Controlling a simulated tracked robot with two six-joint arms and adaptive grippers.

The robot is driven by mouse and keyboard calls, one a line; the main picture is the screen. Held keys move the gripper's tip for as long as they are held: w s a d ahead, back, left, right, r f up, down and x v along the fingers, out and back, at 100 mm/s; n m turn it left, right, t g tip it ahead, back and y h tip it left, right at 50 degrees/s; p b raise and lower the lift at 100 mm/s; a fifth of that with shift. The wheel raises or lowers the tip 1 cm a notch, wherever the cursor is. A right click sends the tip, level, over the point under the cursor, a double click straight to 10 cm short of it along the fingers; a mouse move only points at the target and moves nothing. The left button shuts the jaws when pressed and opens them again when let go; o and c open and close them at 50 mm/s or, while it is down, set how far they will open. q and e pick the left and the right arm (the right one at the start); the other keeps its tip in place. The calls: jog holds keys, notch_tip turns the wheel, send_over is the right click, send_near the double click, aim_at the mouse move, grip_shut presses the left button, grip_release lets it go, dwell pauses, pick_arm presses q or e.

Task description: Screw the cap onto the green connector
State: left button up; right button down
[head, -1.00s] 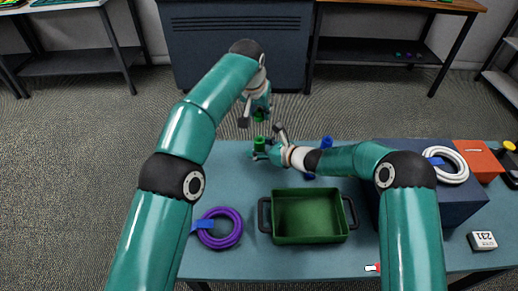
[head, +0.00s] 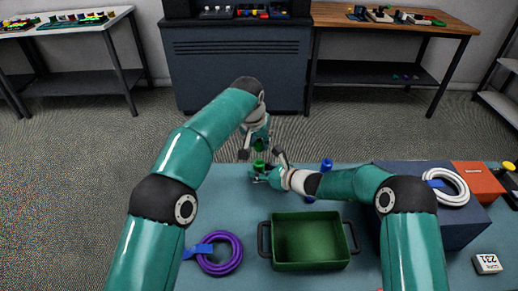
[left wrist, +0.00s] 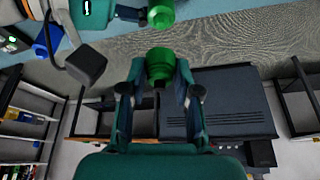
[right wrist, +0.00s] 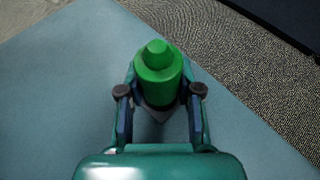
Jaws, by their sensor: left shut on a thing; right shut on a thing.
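My left gripper (head: 259,144) is shut on the green cap (left wrist: 160,64), held between its two fingers in the left wrist view. My right gripper (head: 263,172) is shut on the green connector (right wrist: 158,82), near the table's far edge. The connector stands upright in the right wrist view, with a narrower stub on top. It also shows in the head view (head: 259,164) and at the top of the left wrist view (left wrist: 160,15). The cap is above the connector in the head view, with a small gap between them.
A dark green tray (head: 310,265) stands on the table (head: 222,200). A purple cable coil (head: 220,268) lies to its left. A blue connector (head: 326,164) is behind my right arm. A dark blue box (head: 450,232) with a white coil (head: 452,188) stands at right.

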aim_at(258, 160)
pick_arm(q)
jog(key=shift+f, duration=1.2)
jog(key=shift+f, duration=0.9)
jog(key=shift+f, duration=0.6)
jog(key=m+h, duration=0.1)
jog(key=m, duration=0.2)
jog(key=shift+a+g, duration=0.15)
jog(key=shift+g, duration=0.15)
jog(key=m+h, duration=0.1)
jog(key=m, duration=0.2)
jog(key=shift+m+g, duration=0.4)
jog(key=o, duration=0.8)
jog(key=shift+c, duration=0.2)
